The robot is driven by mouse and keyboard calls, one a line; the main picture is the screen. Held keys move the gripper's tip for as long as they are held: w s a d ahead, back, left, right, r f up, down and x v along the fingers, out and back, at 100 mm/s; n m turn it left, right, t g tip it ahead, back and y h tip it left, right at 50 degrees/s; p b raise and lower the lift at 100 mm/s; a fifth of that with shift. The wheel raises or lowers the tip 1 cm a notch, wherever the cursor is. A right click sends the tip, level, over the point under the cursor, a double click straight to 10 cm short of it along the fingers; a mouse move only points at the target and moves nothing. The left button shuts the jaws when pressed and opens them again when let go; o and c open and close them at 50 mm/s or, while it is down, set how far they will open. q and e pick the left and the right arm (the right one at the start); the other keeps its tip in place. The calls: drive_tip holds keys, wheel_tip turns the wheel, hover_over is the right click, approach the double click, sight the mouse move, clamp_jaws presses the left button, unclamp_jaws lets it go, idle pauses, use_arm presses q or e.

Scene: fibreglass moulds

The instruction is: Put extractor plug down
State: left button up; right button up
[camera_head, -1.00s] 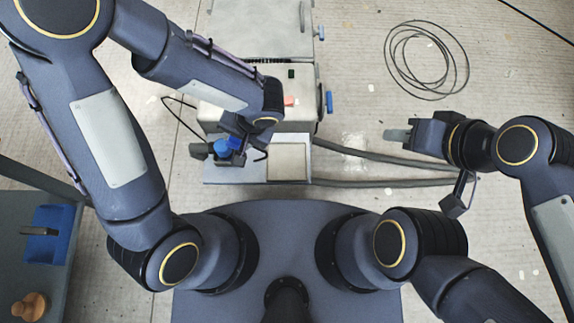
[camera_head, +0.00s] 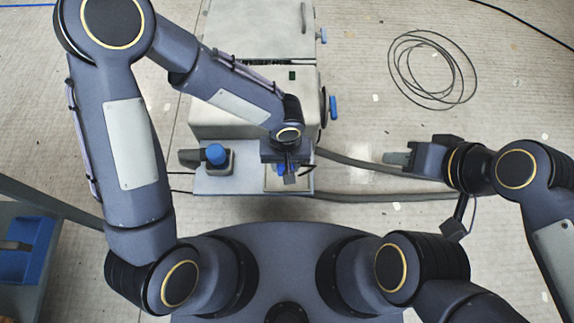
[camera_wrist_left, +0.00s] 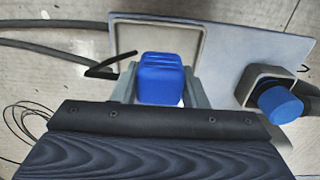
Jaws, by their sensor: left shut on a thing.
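A blue extractor plug (camera_wrist_left: 161,78) is between the fingers of my left gripper (camera_wrist_left: 160,88) in the left wrist view. In the head view my left gripper (camera_head: 288,172) is over the pale square tray (camera_wrist_left: 128,38) at the right of the grey shelf, and part of the blue plug (camera_head: 281,170) shows beside the fingers. A thin black piece sticks out beside the plug. Whether the plug touches the tray cannot be told. My right gripper (camera_head: 398,158) is out to the right, above the floor; its finger gap is unclear.
A blue round-topped part (camera_head: 215,154) sits in a grey holder on the shelf's left; it also shows in the wrist view (camera_wrist_left: 278,104). A grey machine (camera_head: 300,85) stands behind. Dark hoses (camera_head: 365,197) run right. A cable coil (camera_head: 432,70) lies on open floor.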

use_arm(q)
drive_tip(key=shift+w+d+f, duration=0.15)
drive_tip(key=shift+w+f, duration=0.85)
drive_tip(key=shift+f, duration=0.25)
drive_tip(key=f, duration=0.1)
drive_tip(key=f+b, duration=0.2)
drive_tip(key=shift+w+f, duration=0.3)
drive_tip(key=shift+f, duration=0.1)
drive_tip(key=o, duration=1.3)
drive_tip(key=shift+r, duration=0.1)
wheel_tip(320, 180, up, 12)
drive_tip(key=p, duration=0.4)
drive_tip(key=shift+p, duration=0.3)
